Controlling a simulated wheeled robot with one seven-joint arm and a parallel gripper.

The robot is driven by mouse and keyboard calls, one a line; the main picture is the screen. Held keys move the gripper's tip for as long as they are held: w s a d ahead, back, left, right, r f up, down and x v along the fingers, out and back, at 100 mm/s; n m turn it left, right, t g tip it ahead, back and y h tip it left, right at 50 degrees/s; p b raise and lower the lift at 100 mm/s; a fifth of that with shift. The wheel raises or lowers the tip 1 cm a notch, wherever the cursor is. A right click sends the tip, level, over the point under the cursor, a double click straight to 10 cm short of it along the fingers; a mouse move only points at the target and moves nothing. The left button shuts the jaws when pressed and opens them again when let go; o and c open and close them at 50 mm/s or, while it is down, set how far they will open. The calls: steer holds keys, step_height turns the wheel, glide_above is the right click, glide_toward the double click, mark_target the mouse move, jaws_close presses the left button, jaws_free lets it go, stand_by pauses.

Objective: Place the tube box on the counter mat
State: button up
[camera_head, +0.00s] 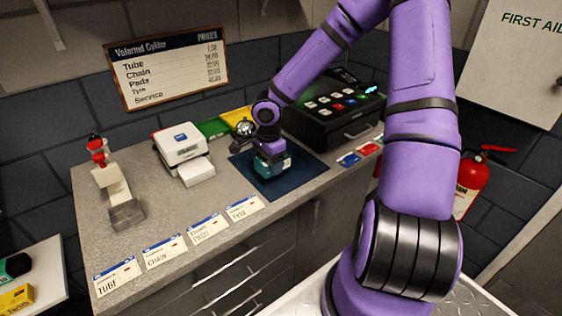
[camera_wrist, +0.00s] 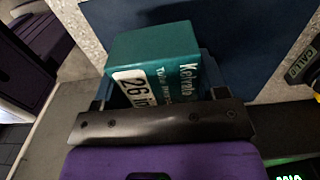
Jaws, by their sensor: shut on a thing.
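The tube box is a teal carton with white lettering and "26 in" on a white label. It shows in the wrist view (camera_wrist: 150,55) and, small, in the head view (camera_head: 273,166). My gripper (camera_head: 270,156) is shut on it; its dark jaws sit around the box in the wrist view (camera_wrist: 155,97). The counter mat is a dark blue square on the counter, in the head view (camera_head: 290,186) and the wrist view (camera_wrist: 240,40). The box is over the mat's middle, at or very close to its surface; I cannot tell whether it touches.
A cash register (camera_head: 335,112) stands right behind the mat. A white card printer-like device (camera_head: 180,145) and colored trays (camera_head: 212,128) are to its left. Price cards (camera_head: 243,208) line the front edge. Blue and red cards (camera_head: 349,159) lie to the right.

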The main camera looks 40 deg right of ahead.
steer(key=d, duration=0.2)
steer(key=w+d, duration=0.1)
steer(key=d, duration=0.1)
steer(key=w+d, duration=0.1)
steer(key=d, duration=0.1)
steer(key=shift+w+d+f, duration=0.1)
steer(key=shift+w+f, duration=0.1)
steer(key=shift+f, duration=1.85)
steer(key=shift+f, duration=0.15)
steer(key=o, duration=1)
